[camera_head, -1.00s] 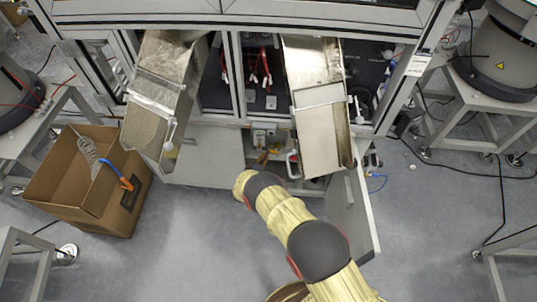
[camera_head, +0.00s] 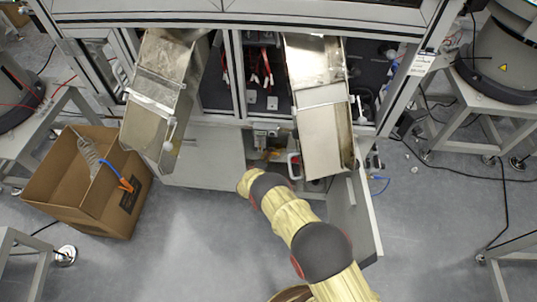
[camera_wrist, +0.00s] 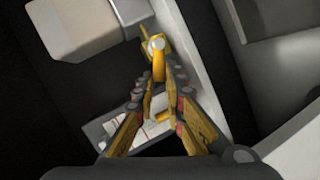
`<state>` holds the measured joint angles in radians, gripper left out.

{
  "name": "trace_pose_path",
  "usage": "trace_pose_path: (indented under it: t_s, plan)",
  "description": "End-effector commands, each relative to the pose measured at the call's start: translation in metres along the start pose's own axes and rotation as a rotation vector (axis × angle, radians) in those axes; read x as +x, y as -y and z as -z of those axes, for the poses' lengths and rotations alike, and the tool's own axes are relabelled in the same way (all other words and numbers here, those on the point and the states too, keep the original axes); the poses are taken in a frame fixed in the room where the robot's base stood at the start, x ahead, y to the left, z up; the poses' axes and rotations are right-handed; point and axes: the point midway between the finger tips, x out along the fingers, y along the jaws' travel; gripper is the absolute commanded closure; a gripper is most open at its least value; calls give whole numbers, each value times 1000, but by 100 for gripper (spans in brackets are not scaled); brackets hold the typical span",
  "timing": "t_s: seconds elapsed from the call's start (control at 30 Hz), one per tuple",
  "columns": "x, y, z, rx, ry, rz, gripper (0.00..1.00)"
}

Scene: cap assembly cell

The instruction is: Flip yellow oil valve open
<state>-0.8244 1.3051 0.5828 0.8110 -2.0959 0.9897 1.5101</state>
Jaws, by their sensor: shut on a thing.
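The yellow oil valve (camera_wrist: 157,47) is in the upper middle of the wrist view, with a pale round boss on it and a yellow lever pointing down between my fingers. My gripper (camera_wrist: 158,82) is shut on the yellow valve's lever, with one finger on each side. In the head view my arm reaches toward the low opening below the machine. The gripper and the valve cannot be made out there, as my arm hides them.
A pale block (camera_wrist: 90,25) lies up and left of the valve. In the head view, metal chutes (camera_head: 320,125) hang on both sides of the opening. A cabinet door (camera_head: 355,215) stands open right of my arm. A cardboard box (camera_head: 90,205) stands at left.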

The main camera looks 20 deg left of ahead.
Motion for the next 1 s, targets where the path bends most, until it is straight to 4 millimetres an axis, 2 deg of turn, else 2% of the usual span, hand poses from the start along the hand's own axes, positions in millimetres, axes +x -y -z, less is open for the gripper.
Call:
trace_pose_path:
  t_s: [0.33, 0.7, 1.0]
  plan:
    - [0, 3, 0, -22, 4, -8, 100]
    - [2, 12, 0, -197, 42, -77, 100]
    - [2, 12, 0, -202, 43, -79, 100]
